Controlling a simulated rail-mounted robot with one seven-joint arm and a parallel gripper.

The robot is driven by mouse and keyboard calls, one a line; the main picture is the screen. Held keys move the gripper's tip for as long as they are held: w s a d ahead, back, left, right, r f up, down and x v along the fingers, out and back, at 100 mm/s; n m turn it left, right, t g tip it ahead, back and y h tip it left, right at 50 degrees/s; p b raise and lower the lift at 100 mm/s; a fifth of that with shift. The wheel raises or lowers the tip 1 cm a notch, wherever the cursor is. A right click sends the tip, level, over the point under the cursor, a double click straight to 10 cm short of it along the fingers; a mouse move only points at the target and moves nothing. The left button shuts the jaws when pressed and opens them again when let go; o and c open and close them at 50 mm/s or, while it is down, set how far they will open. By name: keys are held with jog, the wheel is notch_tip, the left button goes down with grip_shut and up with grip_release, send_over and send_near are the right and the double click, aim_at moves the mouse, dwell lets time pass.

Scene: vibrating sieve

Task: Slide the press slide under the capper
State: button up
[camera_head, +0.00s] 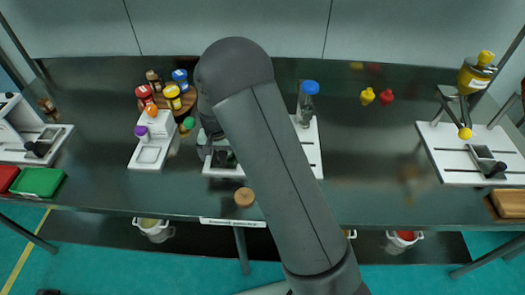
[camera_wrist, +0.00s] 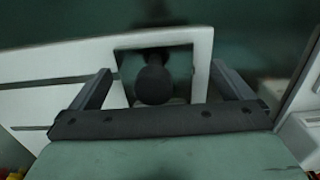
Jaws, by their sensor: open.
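The press slide (camera_wrist: 202,62) shows in the wrist view as a white frame around a dark opening, on a white board (camera_wrist: 55,62). A round black knob (camera_wrist: 153,84) stands at the opening. My gripper (camera_wrist: 162,72) is open, one finger on each side of the knob, with gaps on both sides. I cannot tell how high the fingers are above the board. In the head view the middle white board (camera_head: 222,172) carries a dark slide part (camera_head: 224,159), and my arm covers much of that station. A blue-topped clear bottle or head (camera_head: 308,98) stands at its back right; I cannot tell whether it is the capper.
A white block (camera_head: 148,155) with purple and orange tops and a round wooden tray (camera_head: 187,107) of jars stand left of my arm. A wooden disc (camera_head: 244,197) lies near the front edge. Another white station (camera_head: 455,175) stands at right. The bench between is mostly clear.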

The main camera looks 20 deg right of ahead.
notch_tip(320, 180, up, 8)
jog(key=p, duration=0.4)
jog(key=shift+w+r+p, duration=0.1)
jog(key=shift+r+p, duration=0.1)
jog(key=shift+p, duration=0.15)
jog(key=shift+a+r+p, duration=0.1)
jog(key=shift+r+p, duration=0.25)
jog(key=shift+r, duration=0.15)
jog(key=shift+c, duration=0.2)
jog(key=shift+a+f, duration=0.1)
jog(key=shift+c, duration=0.2)
jog(key=shift+c, duration=0.2)
